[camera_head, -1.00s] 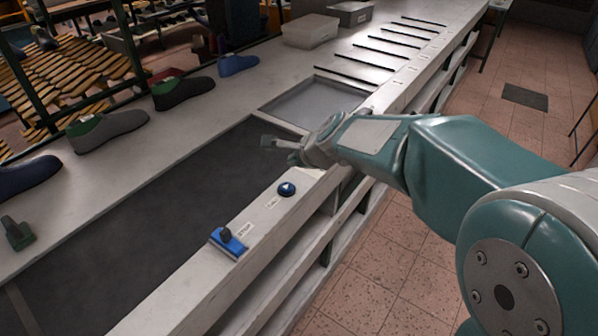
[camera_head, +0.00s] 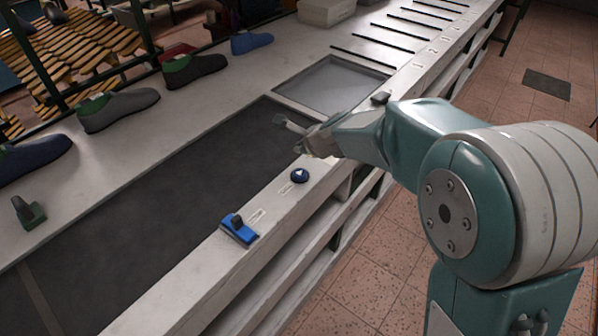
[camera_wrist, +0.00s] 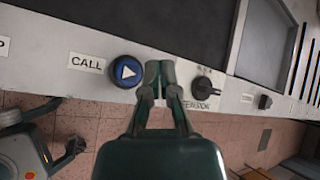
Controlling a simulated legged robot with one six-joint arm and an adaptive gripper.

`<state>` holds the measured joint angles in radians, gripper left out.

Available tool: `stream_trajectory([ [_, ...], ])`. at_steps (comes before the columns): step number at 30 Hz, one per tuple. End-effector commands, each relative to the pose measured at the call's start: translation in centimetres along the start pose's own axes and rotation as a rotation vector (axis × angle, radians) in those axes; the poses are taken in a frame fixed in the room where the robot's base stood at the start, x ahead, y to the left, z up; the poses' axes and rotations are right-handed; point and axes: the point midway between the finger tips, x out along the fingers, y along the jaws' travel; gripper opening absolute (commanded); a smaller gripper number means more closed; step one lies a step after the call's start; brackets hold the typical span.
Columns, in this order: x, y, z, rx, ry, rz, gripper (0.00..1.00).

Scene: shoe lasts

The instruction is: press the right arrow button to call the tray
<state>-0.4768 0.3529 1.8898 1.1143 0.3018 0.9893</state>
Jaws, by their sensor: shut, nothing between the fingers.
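The blue round button with a white arrow (camera_head: 300,175) sits on the white front ledge of the bench, beside a small label. In the wrist view the button (camera_wrist: 126,71) lies just left of my fingertips, next to a CALL label (camera_wrist: 86,63). My gripper (camera_head: 293,134) is above the ledge near the button, on its far side in the head view. In the wrist view my gripper (camera_wrist: 160,75) has its fingers together with nothing between them. I cannot tell its exact height, but it does not appear to touch the button.
A blue switch with a dark knob (camera_head: 238,229) stands nearer on the ledge. In the wrist view a dark knob (camera_wrist: 205,86) is right of my fingers. The dark belt (camera_head: 150,210) runs alongside, with a grey tray (camera_head: 333,84) beyond it. Shoe lasts (camera_head: 118,108) line the far side.

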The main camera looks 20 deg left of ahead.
Motion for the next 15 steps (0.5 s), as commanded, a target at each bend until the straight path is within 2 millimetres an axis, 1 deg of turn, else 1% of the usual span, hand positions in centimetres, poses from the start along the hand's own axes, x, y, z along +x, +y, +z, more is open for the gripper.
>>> stream_trajectory([
  [9, 2.3, 1.8, -1.9, 0.002, 0.001, 0.001, 0.0],
  [15, 3.6, 2.7, -2.7, 0.001, 0.0, 0.001, 0.0],
])
